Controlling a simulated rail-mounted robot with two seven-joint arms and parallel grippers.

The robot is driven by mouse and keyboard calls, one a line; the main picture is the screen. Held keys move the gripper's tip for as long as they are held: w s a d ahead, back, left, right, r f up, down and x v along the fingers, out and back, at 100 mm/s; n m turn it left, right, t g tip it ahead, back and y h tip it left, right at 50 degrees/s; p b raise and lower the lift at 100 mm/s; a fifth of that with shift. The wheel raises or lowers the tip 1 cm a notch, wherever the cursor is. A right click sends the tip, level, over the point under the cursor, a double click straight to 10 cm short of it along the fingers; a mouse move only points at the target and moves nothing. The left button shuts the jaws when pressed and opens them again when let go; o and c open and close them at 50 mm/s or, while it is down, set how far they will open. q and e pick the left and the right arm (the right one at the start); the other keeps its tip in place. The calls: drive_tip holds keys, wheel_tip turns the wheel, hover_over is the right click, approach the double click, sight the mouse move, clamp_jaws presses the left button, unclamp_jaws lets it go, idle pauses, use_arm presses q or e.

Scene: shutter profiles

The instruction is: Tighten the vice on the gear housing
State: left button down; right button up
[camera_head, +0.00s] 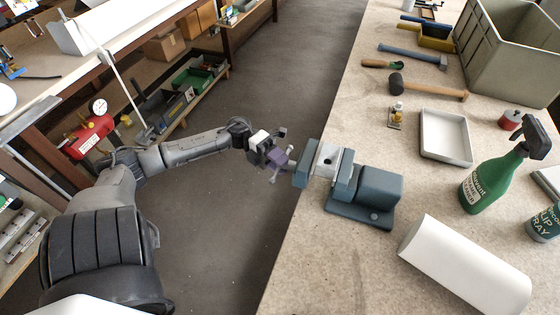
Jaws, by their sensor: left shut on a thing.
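A blue-grey vice (374,192) stands at the left edge of the bench. A light grey block with a dark hole, likely the gear housing (326,161), sits between its jaws; any small gap to them cannot be made out. The vice's handle (275,178) sticks out over the bench edge on the left. My left gripper (277,157) reaches in from the left and is shut on a purplish part at the handle end of the vice. Its fingers partly hide that part. My right gripper does not show.
On the bench (300,262) are a white roll (465,265), a green spray bottle (490,178), a white tray (446,137), a mallet (425,88) and a large grey crate (510,55). The aisle floor (290,70) left of the bench is clear.

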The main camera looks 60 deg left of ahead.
use_arm(q)
drive_tip(key=shift+r+m+y+p, duration=0.15)
drive_tip(key=shift+m+y+p, duration=0.55)
drive_tip(key=shift+m, duration=0.5)
drive_tip(key=m+y+p, duration=0.1)
drive_tip(key=m+p, duration=0.1)
drive_tip(key=m, duration=0.1)
drive_tip(key=shift+m+y, duration=0.3)
drive_tip(key=shift+m+t+y, duration=0.3)
drive_tip(key=shift+m+y, duration=0.2)
drive_tip(key=shift+m, duration=0.5)
drive_tip(key=shift+m+t+y+p, duration=0.3)
drive_tip(key=shift+m+y, duration=0.2)
drive_tip(key=shift+m, duration=0.3)
drive_tip(key=shift+f+m+t+y, duration=0.2)
drive_tip(key=shift+m+t+y, duration=0.2)
drive_tip(key=shift+m, duration=0.3)
drive_tip(key=c, duration=0.9)
unclamp_jaws()
drive_tip(key=shift+a, duration=0.1)
drive_tip(key=shift+o, duration=0.3)
